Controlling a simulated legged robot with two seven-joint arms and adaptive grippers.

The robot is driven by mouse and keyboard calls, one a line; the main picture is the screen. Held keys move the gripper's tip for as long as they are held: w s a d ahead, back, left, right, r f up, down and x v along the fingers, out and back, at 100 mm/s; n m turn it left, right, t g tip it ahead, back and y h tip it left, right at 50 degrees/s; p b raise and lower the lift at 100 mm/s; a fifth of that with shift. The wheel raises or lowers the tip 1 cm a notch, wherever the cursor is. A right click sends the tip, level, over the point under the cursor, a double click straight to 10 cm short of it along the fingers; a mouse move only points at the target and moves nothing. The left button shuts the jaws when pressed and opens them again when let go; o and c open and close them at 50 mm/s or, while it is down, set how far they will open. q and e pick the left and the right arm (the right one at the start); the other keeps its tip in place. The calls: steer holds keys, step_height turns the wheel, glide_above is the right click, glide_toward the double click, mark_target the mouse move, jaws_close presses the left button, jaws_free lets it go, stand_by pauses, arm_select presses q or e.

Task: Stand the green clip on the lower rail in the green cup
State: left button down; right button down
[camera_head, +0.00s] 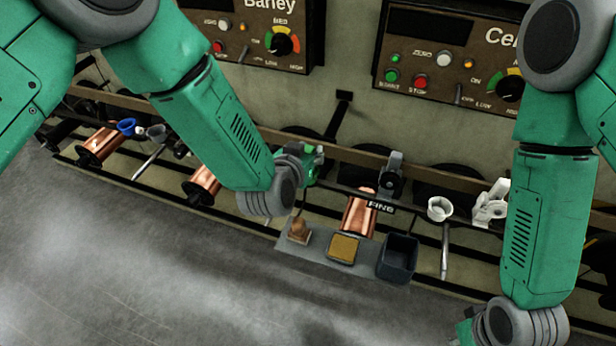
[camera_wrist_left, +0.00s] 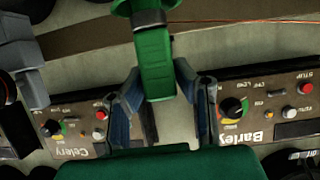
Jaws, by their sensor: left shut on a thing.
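My left gripper (camera_head: 299,172) is just in front of the rail, left of a dark grey clip. It is mostly hidden behind its own wrist. In the left wrist view its dark fingers (camera_wrist_left: 158,105) are shut on the green clip (camera_wrist_left: 155,62). Part of the green clip (camera_head: 313,160) shows beyond the gripper in the head view. I cannot make out a green cup in either view; the left arm covers part of the rail. My right arm hangs at the right, with its fingers out of the frame.
On the rail are a blue cup (camera_head: 126,127), a grey cup (camera_head: 156,132), a white cup (camera_head: 439,208), a dark grey clip (camera_head: 391,178) and a white clip (camera_head: 490,203). Copper spools (camera_head: 359,215) hang below. A small shelf holds a dark bin (camera_head: 398,258) and a yellow-topped block (camera_head: 344,248).

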arm_select(q)
steer(key=c, duration=1.2)
jaws_free()
steer(key=v, duration=1.1)
steer(key=shift+s+r, duration=0.15)
steer(key=shift+s, duration=0.25)
steer(key=shift+a, duration=0.1)
steer(key=s+a+f+n+g+y, duration=0.1)
steer(key=s+a+f+g+y, duration=0.35)
steer(key=s+a+f, duration=0.8)
steer(key=s+a+f+g, duration=0.2)
steer(key=s+a, duration=0.1)
steer(key=s, duration=0.1)
steer(key=s+a+f+n+g, duration=0.1)
steer(key=s+a+f+g, duration=0.1)
steer(key=s+a+g, duration=0.1)
steer(key=s+a+f+n+g, duration=0.1)
steer(key=s+a+f+g, duration=0.1)
steer(key=s+a, duration=0.3)
steer(key=shift+s+a+g, duration=0.2)
steer(key=shift+s+g, duration=0.05)
steer(key=shift+s, duration=0.55)
